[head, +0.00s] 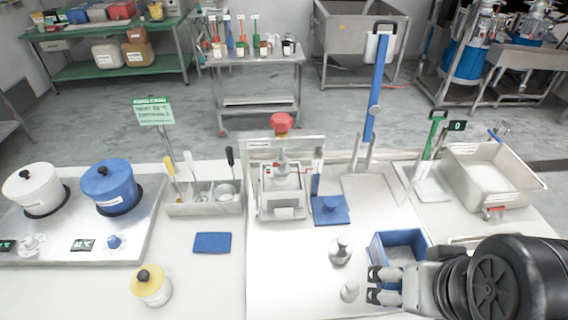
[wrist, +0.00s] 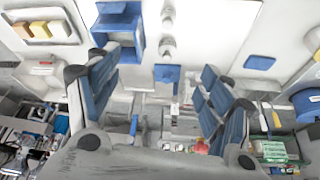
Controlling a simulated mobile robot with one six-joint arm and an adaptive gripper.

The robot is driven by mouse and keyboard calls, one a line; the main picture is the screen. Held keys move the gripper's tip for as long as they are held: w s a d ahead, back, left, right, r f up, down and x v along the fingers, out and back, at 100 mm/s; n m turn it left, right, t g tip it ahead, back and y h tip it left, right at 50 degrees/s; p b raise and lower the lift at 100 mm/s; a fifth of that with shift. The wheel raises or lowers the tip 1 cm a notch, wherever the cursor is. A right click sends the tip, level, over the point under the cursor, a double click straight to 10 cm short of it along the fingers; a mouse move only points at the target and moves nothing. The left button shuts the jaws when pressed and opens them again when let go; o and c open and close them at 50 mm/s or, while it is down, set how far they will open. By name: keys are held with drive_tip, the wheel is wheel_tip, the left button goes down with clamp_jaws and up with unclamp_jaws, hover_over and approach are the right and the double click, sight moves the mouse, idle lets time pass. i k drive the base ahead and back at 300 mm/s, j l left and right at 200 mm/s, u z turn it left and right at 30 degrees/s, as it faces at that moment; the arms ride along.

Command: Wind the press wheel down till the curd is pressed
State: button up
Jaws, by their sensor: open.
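The press (head: 282,190) stands near the middle of the white worktop in the head view, with a red wheel (head: 281,123) on top. The curd inside cannot be made out. My gripper (head: 374,286) is at the lower right, open and empty, beside the blue bin and well apart from the wheel. In the wrist view my gripper (wrist: 158,68) shows two blue-padded fingers spread wide. A small red shape low in that view, probably the wheel (wrist: 201,147), is partly hidden by the right finger.
A blue bin (head: 399,247) and metal weights (head: 341,251) lie near my gripper. A utensil holder (head: 205,205) is left.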

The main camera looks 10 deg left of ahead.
sight(282, 122)
drive_tip(key=i+l, duration=0.2)
drive_tip(key=i+l+u, duration=0.1)
drive_tip(key=l, duration=0.25)
drive_tip(key=u, duration=1.5)
drive_tip(key=i+l, duration=0.05)
